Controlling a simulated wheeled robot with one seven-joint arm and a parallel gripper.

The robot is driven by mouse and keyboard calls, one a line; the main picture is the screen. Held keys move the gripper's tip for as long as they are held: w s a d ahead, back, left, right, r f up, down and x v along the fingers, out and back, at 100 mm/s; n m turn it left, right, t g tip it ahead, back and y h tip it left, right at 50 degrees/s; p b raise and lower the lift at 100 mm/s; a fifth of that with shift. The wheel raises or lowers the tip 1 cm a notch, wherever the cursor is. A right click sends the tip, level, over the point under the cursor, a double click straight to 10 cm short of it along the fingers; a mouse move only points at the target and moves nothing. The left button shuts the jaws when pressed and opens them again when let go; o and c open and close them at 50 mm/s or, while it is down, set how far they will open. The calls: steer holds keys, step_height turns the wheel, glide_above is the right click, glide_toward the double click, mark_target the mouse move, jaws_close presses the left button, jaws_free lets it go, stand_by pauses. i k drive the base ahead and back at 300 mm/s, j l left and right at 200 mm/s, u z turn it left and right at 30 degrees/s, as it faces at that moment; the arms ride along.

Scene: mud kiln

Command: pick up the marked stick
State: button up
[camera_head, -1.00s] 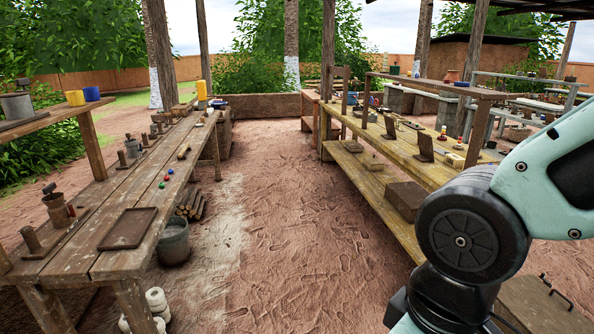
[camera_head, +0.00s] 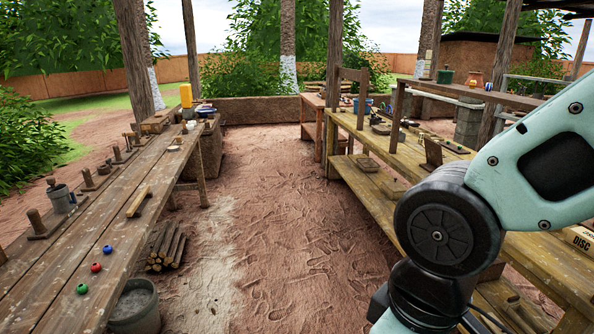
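I cannot make out for sure which thing is the marked stick. A short light wooden piece with a dark part (camera_head: 138,202) lies on the left workbench (camera_head: 150,225); I see no clear mark on it. A stack of cut sticks (camera_head: 166,246) lies on the ground below that bench, also with no mark that I can tell. My arm fills the right side of the head view, but my gripper is out of view.
Green (camera_head: 82,289), red (camera_head: 96,267) and blue (camera_head: 107,249) balls sit on the left bench. A grey bucket (camera_head: 135,312) stands below. The earthen aisle (camera_head: 270,240) between the benches is clear. A long two-level bench (camera_head: 400,160) runs along the right.

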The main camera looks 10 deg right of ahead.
mark_target(426, 69)
steer(key=i+z, duration=0.15)
steer(key=i, duration=0.3)
steer(key=i+j+z, duration=0.1)
steer(key=i, duration=0.35)
steer(key=i+j+z, duration=0.15)
steer(key=i, duration=0.3)
steer(key=i+j+z, duration=0.15)
steer(key=i, duration=0.25)
